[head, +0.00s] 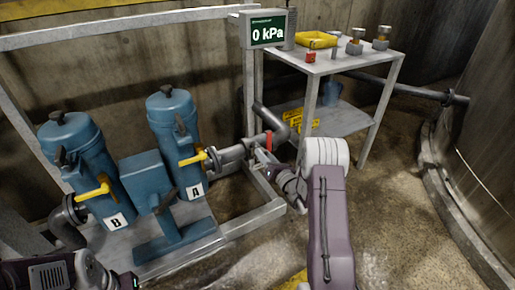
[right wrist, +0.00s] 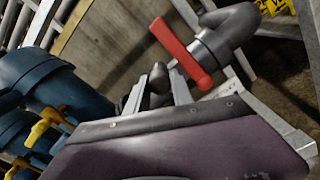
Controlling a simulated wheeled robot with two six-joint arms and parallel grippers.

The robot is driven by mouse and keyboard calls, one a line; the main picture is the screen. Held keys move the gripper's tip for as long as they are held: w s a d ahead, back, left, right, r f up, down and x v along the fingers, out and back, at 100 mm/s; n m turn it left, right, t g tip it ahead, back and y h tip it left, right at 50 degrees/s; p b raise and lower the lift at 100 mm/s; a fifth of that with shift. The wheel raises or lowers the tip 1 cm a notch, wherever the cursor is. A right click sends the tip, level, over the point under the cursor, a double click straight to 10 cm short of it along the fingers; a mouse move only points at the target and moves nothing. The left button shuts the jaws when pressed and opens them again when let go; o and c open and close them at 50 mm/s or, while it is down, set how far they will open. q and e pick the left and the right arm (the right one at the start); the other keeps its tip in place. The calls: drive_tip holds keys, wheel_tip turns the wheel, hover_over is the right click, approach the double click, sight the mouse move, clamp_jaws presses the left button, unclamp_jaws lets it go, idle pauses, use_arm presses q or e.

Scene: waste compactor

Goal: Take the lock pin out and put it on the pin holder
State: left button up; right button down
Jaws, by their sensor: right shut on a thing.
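My right gripper (head: 260,158) reaches to the pipe end right of filter vessel A, just below a red lever (head: 268,141). In the right wrist view its two pale fingers (right wrist: 159,90) close around a dark grey rounded piece (right wrist: 159,76); I cannot tell for sure that it is the lock pin. The red lever (right wrist: 182,52) lies across the grey pipe (right wrist: 222,48), just beyond the fingers. I cannot single out the pin holder. My left arm (head: 65,274) shows at the bottom left; its gripper's jaws are not visible.
Blue vessels A (head: 172,125) and B (head: 78,155) with yellow handles stand inside a grey frame (head: 240,232). A display (head: 266,31) reads 0 kPa. A table (head: 352,62) behind holds a yellow tray (head: 317,40) and small items. The floor at right is clear.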

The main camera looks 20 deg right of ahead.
drive_tip(key=shift+s, duration=0.25)
drive_tip(key=s, duration=0.7)
drive_tip(key=shift+s+d+p, duration=0.3)
drive_tip(key=shift+s+p, duration=0.05)
drive_tip(key=shift+s, duration=0.05)
idle(0.9)
drive_tip(key=shift+d, duration=0.1)
